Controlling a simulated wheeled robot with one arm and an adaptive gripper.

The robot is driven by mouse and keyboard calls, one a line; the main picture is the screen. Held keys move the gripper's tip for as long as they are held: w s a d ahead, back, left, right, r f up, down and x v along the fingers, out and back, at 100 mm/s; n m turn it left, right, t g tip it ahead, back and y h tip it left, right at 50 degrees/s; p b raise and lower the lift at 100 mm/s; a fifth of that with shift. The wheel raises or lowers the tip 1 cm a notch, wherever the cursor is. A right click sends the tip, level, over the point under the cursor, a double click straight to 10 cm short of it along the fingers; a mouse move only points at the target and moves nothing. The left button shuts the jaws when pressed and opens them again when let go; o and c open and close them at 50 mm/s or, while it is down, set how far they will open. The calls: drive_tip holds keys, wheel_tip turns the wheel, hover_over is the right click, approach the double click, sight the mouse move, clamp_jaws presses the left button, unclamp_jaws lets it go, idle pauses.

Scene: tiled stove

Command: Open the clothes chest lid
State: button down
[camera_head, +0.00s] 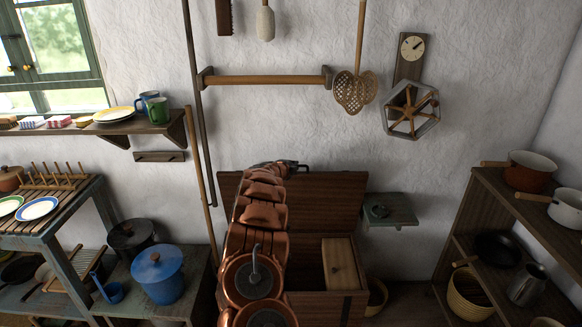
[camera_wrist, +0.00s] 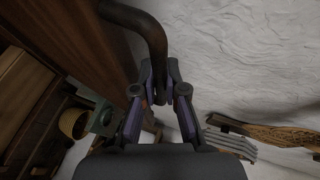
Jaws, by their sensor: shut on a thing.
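The clothes chest (camera_head: 325,307) stands on the floor against the wall, partly hidden behind my arm. Its brown lid (camera_head: 328,200) is raised and stands near upright at the back, so the chest is open. A dark interior and a lighter wooden panel (camera_head: 343,263) show inside at the right. My gripper (camera_head: 291,166) is at the lid's top edge. In the wrist view my gripper (camera_wrist: 160,80) is shut on a dark curved handle (camera_wrist: 151,28) beside the lid's brown boards (camera_wrist: 60,40). The exact contact between the fingertips is partly hidden.
A small grey-green wall shelf (camera_head: 390,210) is right of the lid. A shelf rack (camera_head: 478,205) with pots is at the far right. A blue pot (camera_head: 158,273) stands on a low bench to the left. A wooden rail (camera_head: 265,80) hangs above.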

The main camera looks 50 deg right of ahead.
drive_tip(key=shift+w+a, duration=0.1)
drive_tip(key=shift+w, duration=0.05)
drive_tip(key=c, duration=1.2)
unclamp_jaws()
drive_tip(key=shift+s, duration=0.2)
drive_tip(key=v, duration=1.1)
drive_tip(key=shift+s+a+r, duration=0.15)
drive_tip(key=shift+a+r, duration=0.1)
drive_tip(key=shift+a, duration=0.05)
